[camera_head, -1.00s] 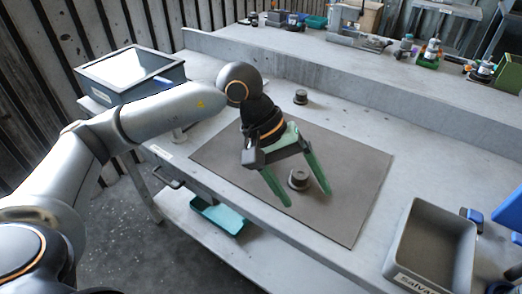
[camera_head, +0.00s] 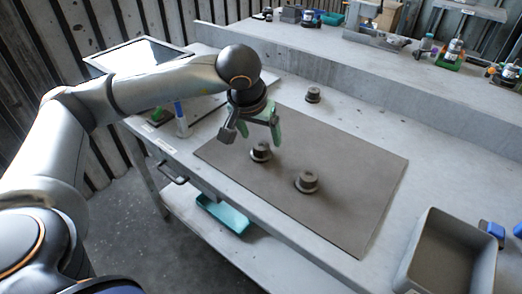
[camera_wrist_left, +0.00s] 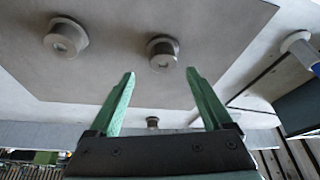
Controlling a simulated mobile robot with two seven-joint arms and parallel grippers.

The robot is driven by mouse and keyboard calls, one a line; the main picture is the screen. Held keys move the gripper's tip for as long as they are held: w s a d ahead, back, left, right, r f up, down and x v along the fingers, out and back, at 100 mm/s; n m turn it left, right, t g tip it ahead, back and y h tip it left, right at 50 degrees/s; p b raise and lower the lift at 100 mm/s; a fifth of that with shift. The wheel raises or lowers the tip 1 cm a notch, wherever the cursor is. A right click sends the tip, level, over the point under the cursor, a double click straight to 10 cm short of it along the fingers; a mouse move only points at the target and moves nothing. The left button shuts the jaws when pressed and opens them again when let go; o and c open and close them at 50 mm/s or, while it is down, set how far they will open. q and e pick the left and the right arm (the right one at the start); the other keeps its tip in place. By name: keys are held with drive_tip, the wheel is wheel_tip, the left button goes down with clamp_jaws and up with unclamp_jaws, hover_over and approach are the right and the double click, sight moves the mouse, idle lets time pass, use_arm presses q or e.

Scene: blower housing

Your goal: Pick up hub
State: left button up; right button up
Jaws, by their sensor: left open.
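Three dark grey, stepped round hubs show. One hub (camera_head: 261,152) stands on the mat just below my left gripper (camera_head: 252,141). A second hub (camera_head: 307,182) stands on the mat to its right and nearer. A third hub (camera_head: 313,95) stands on the bare bench behind the mat. My left gripper is open, its green fingers apart and empty. In the left wrist view, the first hub (camera_wrist_left: 162,53) lies beyond and between the fingertips (camera_wrist_left: 160,72), the second hub (camera_wrist_left: 67,37) to the left, the third (camera_wrist_left: 152,122) low between the fingers. My right gripper is out of view.
The brown mat (camera_head: 350,190) is otherwise clear. A grey bin (camera_head: 408,262) stands at the right. A white bottle (camera_head: 182,122) and a glass-topped case (camera_head: 135,57) are at the left. A raised ledge (camera_head: 380,90) with several devices runs along the back.

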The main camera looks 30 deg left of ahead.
sight(260, 146)
use_arm(q)
drive_tip(key=x, duration=0.3)
drive_tip(key=shift+s+a+f, duration=0.2)
drive_tip(key=shift+a+f, duration=0.05)
drive_tip(key=shift+f, duration=0.25)
drive_tip(key=shift+w+f, duration=0.25)
drive_tip(key=shift+f, duration=0.3)
drive_tip(key=shift+r, duration=0.1)
clamp_jaws()
